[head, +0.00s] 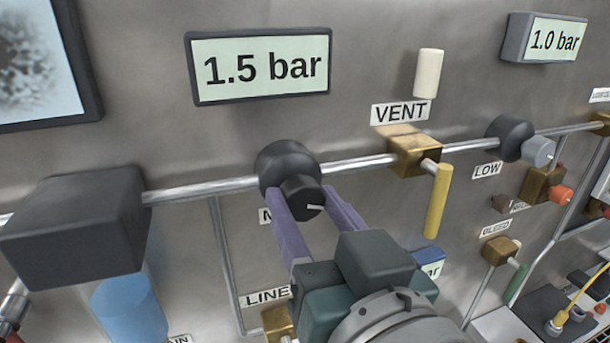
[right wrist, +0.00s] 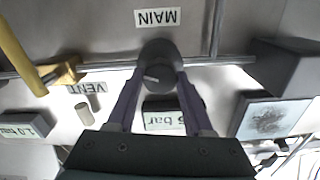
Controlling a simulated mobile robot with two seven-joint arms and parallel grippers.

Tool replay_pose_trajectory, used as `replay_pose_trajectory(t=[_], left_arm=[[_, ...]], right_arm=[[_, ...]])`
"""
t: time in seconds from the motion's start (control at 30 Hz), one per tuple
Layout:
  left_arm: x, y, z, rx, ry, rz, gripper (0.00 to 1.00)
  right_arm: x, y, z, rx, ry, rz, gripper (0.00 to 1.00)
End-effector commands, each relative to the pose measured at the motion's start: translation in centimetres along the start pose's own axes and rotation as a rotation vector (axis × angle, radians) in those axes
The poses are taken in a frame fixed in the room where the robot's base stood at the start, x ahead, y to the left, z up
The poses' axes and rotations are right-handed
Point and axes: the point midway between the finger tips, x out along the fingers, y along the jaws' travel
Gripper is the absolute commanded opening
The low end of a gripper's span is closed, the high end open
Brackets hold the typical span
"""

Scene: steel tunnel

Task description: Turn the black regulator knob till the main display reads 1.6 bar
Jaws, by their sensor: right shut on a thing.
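The black regulator knob (head: 302,198) sits on the front of a round dark regulator body (head: 284,160) on the pipe, with a white pointer line on its face. The main display (head: 260,66) above it reads 1.5 bar. My right gripper (head: 312,208) is shut on the knob, with one purple finger on each side of it. In the right wrist view the knob (right wrist: 160,78) sits between the fingertips, near an upside-down MAIN label (right wrist: 158,17). The main display (right wrist: 164,120) is partly hidden there behind the fingers. My left gripper is not in view.
A yellow vent handle (head: 437,202) hangs from a brass valve (head: 414,155) to the right. Further right are a grey LOW knob (head: 538,152) and a 1.0 bar display (head: 545,38). A dark box (head: 78,226) and blue cylinder (head: 130,308) stand out at left.

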Motion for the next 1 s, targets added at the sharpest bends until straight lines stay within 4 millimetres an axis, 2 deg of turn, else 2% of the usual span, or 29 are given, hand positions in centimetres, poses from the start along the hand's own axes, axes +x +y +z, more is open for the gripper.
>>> replay_pose_trajectory(t=[0.03, 0.2, 0.33, 0.6, 0.83, 0.87, 1.0], left_arm=[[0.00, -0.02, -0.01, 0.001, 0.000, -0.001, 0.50], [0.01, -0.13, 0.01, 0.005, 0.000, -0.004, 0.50], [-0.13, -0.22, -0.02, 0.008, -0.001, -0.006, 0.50], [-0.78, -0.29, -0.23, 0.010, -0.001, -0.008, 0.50], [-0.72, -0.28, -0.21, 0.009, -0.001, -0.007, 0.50], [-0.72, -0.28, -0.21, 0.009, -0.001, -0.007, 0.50], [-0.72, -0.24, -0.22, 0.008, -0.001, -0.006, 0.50]], right_arm=[[-0.01, 0.05, 0.00, 0.000, 0.000, 0.001, 0.20], [-0.01, 0.06, 0.01, 0.000, 0.000, 0.001, 0.01], [-0.01, 0.04, -0.06, 0.011, 0.000, 0.001, 0.00], [0.01, 0.02, -0.02, 0.146, 0.000, 0.000, 0.00], [0.01, 0.03, 0.01, 0.147, 0.000, 0.000, 0.00], [0.01, 0.02, 0.01, 0.147, 0.000, 0.000, 0.55], [0.01, 0.02, 0.01, 0.146, 0.000, 0.000, 0.70]])
